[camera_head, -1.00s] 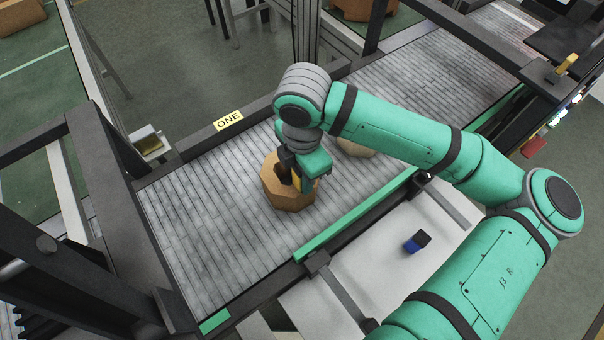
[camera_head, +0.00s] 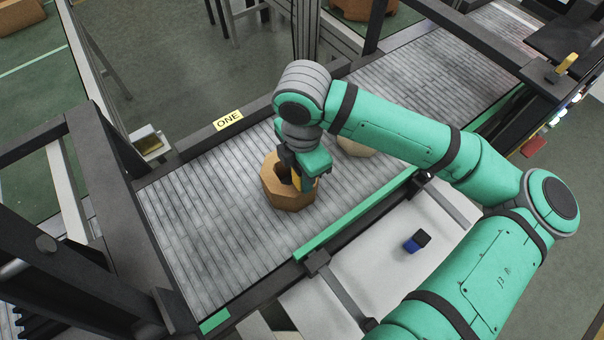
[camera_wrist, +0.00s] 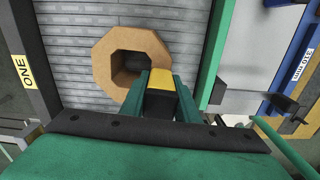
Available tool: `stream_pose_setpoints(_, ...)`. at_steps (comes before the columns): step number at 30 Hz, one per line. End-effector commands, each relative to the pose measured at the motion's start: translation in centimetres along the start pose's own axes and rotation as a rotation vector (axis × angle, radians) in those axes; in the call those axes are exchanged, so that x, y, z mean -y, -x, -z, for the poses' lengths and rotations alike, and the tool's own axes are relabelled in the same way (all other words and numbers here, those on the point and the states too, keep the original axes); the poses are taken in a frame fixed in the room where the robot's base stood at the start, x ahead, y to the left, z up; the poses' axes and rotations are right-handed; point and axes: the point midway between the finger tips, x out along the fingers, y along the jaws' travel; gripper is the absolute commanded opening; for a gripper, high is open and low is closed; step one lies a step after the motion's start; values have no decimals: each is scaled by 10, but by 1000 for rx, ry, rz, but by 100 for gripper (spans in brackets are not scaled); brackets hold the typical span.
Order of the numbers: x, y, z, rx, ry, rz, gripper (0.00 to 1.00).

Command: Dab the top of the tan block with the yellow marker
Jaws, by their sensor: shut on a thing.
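My gripper (camera_head: 299,180) is shut on the yellow marker (camera_head: 297,183), which points down over the conveyor. In the wrist view the marker (camera_wrist: 160,78) shows a yellow end and a dark body between the green fingers. It overlaps the right side of an orange-brown octagonal block (camera_head: 288,200) with an open hole; I cannot tell whether they touch. That block also shows in the wrist view (camera_wrist: 97,60). A pale tan piece (camera_head: 357,149) lies on the conveyor behind my gripper, partly hidden by my arm. I cannot tell for sure which piece is the tan block.
The grey slatted conveyor (camera_head: 205,220) has free room to the left and front. A green rail (camera_head: 345,223) runs along its near side. A small blue-and-black object (camera_head: 412,245) sits on the white surface beyond it. A yellow "ONE" label (camera_head: 228,121) marks the far frame.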

Motion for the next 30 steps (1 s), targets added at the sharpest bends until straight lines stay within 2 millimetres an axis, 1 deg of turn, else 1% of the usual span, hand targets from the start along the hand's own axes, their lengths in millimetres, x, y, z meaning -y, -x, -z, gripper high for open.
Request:
stream_pose_setpoints(24,-1,57,0,1,-1,-3,14)
stream_pose_setpoints(30,-1,65,0,2,-1,-3,14)
